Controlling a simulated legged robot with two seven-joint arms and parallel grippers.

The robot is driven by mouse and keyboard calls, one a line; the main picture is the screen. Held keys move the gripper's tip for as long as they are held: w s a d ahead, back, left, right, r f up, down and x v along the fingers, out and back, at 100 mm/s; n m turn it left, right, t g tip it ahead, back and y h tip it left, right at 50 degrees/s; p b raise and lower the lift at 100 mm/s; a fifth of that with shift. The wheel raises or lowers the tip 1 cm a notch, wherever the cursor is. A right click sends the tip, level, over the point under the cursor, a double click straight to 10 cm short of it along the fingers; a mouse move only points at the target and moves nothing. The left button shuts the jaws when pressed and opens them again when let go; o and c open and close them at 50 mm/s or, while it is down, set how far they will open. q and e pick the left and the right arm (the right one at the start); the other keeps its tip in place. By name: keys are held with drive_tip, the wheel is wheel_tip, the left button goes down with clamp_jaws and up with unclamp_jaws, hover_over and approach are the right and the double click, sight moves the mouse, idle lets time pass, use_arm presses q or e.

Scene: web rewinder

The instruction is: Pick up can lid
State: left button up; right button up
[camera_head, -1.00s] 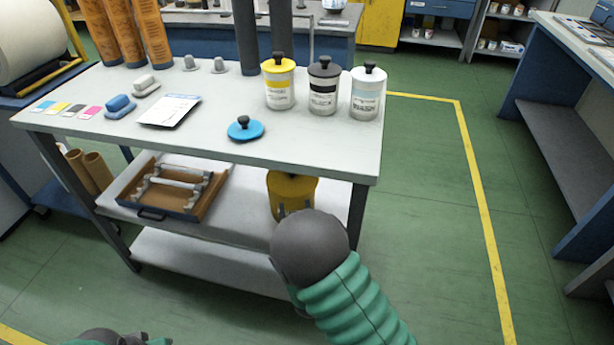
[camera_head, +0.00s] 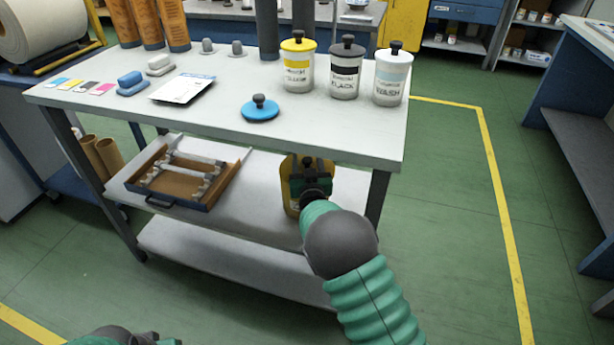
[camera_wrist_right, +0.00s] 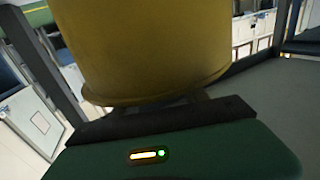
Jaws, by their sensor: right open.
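A blue can lid (camera_head: 260,112) with a dark knob lies flat on the white table top, near its front edge. My right gripper (camera_head: 308,168) is below the table top, at a yellow container (camera_head: 291,203) on the lower shelf. It is open, its jaws towards the container, and hides much of it. In the right wrist view the yellow container (camera_wrist_right: 140,50) fills the upper middle, very close to the gripper; whether the fingers touch it cannot be told. Only a dark and teal piece of my left arm shows at the bottom left edge.
A blue-framed tray (camera_head: 205,200) sits left on the lower shelf. The table top (camera_head: 330,130) overhangs my right gripper. Green floor is clear to the right.

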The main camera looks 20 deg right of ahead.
drive_tip(key=shift+w+r, duration=0.1)
drive_tip(key=shift+r, duration=0.05)
clamp_jaws()
drive_tip(key=shift+r, duration=0.15)
idle(0.4)
